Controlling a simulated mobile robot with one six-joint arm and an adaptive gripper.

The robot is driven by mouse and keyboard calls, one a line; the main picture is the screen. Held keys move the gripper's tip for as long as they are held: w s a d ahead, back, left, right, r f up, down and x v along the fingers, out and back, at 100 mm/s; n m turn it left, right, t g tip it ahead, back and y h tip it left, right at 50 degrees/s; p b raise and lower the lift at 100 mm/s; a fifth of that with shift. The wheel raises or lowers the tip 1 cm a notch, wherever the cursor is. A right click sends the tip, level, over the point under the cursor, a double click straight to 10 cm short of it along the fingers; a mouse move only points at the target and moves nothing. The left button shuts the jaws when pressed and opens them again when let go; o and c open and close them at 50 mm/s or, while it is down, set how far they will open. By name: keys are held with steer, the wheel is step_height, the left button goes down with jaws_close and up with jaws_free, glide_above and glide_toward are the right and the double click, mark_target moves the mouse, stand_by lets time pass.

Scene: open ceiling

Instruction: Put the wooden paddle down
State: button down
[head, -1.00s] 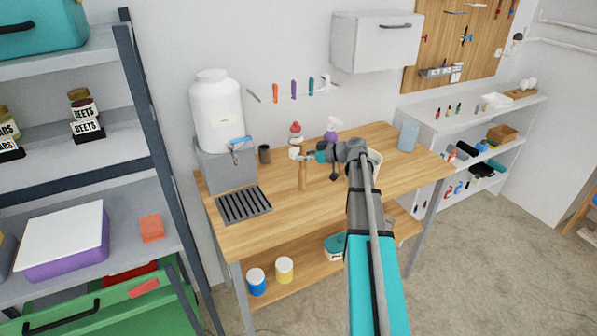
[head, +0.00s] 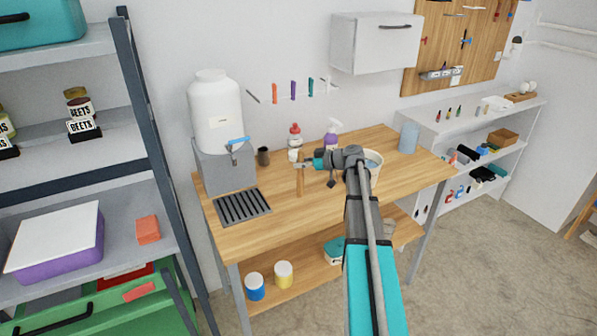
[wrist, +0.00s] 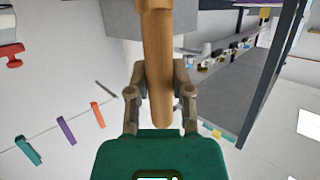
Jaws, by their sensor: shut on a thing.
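The wooden paddle (head: 300,182) is held upright by my gripper (head: 302,164) above the wooden workbench (head: 330,212). In the wrist view the paddle (wrist: 158,60) runs down from the top edge, with its rounded end between the two fingers of my gripper (wrist: 158,88). My gripper is shut on it. In the head view the paddle looks like a narrow strip. I cannot tell whether its lower end touches the bench top.
A white dispenser (head: 216,112) on a grey stand and a dark grate (head: 242,207) are to the left. A dark cup (head: 263,156), a red-capped bottle (head: 295,138), a purple spray bottle (head: 331,132) and a bucket (head: 373,166) stand behind. The front bench top is mostly clear.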

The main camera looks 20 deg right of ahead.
steer(key=shift+f, duration=0.5)
steer(key=shift+f+b, duration=0.15)
steer(key=shift+b, duration=0.25)
steer(key=c, duration=0.5)
jaws_free()
steer(key=shift+r, duration=0.2)
steer(key=shift+s+d+r+p, duration=0.1)
steer(key=shift+s+d+p, duration=0.1)
steer(key=shift+p, duration=0.1)
steer(key=p+v, duration=0.3)
steer(key=v, duration=0.8)
steer(key=shift+s+d, duration=0.15)
steer(key=shift+d, duration=0.05)
